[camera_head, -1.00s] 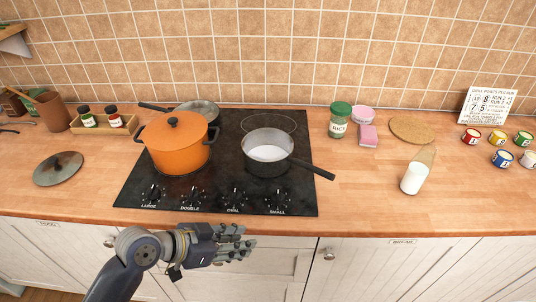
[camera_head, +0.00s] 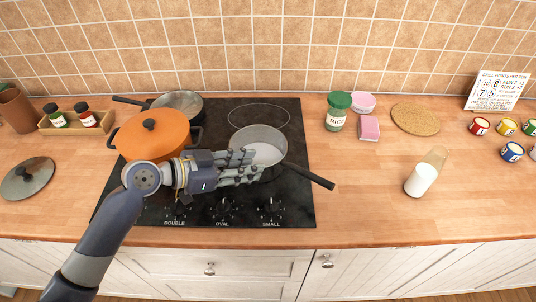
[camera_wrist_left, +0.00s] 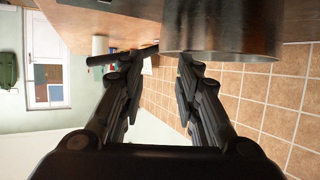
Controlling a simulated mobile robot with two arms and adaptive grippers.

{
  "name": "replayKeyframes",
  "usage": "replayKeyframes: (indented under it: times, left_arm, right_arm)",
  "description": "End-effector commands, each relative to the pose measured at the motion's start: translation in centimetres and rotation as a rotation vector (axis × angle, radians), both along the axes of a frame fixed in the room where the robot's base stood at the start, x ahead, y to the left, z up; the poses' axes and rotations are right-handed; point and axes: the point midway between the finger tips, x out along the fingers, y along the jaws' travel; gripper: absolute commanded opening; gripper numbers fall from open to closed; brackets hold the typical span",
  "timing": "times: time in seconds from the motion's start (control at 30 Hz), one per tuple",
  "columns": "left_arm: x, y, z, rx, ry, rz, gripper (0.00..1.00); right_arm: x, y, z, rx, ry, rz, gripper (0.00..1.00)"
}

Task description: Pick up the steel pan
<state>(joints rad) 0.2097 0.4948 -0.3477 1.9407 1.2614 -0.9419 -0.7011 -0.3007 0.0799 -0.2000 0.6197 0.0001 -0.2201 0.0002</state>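The steel pan (camera_head: 270,137) sits upright on the hob, with its black handle (camera_head: 310,177) pointing to the lower right. My left gripper (camera_head: 252,166) is at the near left side of the pan and covers part of its front wall. In the left wrist view the pan's steel wall (camera_wrist_left: 225,32) fills the top right, and its black handle (camera_wrist_left: 122,55) lies beyond the fingertips. My left gripper (camera_wrist_left: 157,72) is open there, fingers apart and nothing between them. Whether it touches the pan I cannot tell. My right gripper is not in view.
An orange pot (camera_head: 150,132) stands close on the left, partly behind my arm. A shallow pan (camera_head: 182,100) sits behind it. A green-lidded jar (camera_head: 337,112) and a milk bottle (camera_head: 422,178) stand to the right. The counter right of the hob has free room.

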Motion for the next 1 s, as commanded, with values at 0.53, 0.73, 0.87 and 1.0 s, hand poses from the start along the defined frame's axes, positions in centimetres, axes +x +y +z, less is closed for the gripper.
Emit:
replayKeyframes:
  times: [0.53,0.73,0.87,1.0]
  left_arm:
    - [2.8,-5.3,-2.2,-0.001,0.000,0.002,0.31]
    - [3.1,-5.8,-2.7,0.002,-0.001,0.001,0.31]
    - [3.0,-5.7,-2.7,0.002,-0.001,0.001,0.28]
    - [3.0,-5.7,-2.7,0.002,0.000,0.002,0.00]
  right_arm:
    - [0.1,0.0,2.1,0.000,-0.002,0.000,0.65]
    - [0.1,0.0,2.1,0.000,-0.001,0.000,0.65]
    - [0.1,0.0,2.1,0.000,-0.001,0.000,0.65]
    - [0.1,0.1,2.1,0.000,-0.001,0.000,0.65]
